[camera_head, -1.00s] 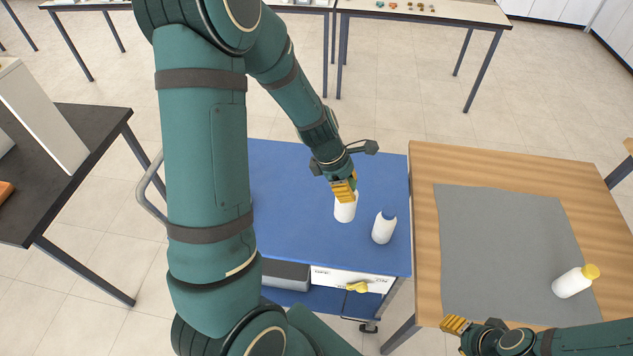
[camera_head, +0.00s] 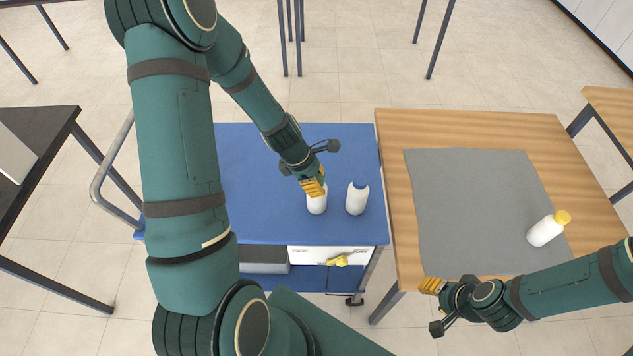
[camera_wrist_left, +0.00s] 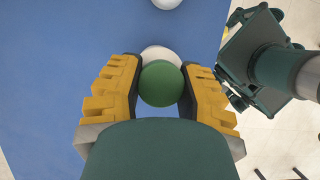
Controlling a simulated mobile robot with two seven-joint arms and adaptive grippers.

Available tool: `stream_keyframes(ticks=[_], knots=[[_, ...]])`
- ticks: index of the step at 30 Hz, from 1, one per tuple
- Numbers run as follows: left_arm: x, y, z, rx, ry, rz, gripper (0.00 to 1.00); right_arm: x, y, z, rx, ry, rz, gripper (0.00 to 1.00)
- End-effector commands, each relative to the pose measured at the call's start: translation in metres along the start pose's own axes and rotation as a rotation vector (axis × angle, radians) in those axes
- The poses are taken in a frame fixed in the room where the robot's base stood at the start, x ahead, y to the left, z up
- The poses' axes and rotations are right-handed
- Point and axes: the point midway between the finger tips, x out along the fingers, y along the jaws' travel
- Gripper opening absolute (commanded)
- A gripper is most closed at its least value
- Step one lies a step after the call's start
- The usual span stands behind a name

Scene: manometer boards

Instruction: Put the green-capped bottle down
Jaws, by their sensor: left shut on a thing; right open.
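My left gripper (camera_head: 314,188) is shut on the green-capped bottle (camera_head: 317,204), a white bottle held upright over the blue cart top (camera_head: 260,175). In the left wrist view the green cap (camera_wrist_left: 161,83) sits between the yellow fingers (camera_wrist_left: 160,90), with the white body showing behind it. In the head view the fingers hide the cap. The bottle's base looks at or close to the blue surface; I cannot tell whether it touches. My right gripper (camera_head: 433,285) is open and empty at the wooden table's front left corner.
A blue-capped white bottle (camera_head: 357,200) stands close to the right of the held one. A yellow-capped bottle (camera_head: 546,230) is on the grey mat (camera_head: 470,200) on the wooden table (camera_head: 395,180). The cart top is clear behind and to the left.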

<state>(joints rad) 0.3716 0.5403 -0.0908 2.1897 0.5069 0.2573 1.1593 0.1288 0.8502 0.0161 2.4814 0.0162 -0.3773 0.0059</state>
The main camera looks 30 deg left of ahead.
Motion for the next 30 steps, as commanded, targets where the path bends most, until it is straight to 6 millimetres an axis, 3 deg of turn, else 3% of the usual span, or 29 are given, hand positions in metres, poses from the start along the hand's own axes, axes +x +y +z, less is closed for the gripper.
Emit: stream_keyframes(ticks=[8,9,11,23,30], knots=[[0.002,0.000,-0.001,0.000,0.000,0.001,0.00,0.002,0.001,0.001,-0.001,-0.001,0.000,0.47],[0.003,0.000,-0.001,0.000,0.000,0.001,0.42,0.003,0.001,0.001,-0.001,-0.001,0.000,0.47],[0.002,0.000,-0.001,0.000,0.000,0.001,0.61,0.002,0.001,0.001,-0.001,-0.001,0.000,0.47],[-0.003,0.000,0.001,0.000,0.000,0.001,0.61,-0.002,-0.001,0.000,-0.001,0.000,0.000,0.47],[-0.044,0.001,0.002,0.000,0.000,0.006,0.61,-0.014,-0.005,-0.002,0.000,0.000,-0.003,0.47]])
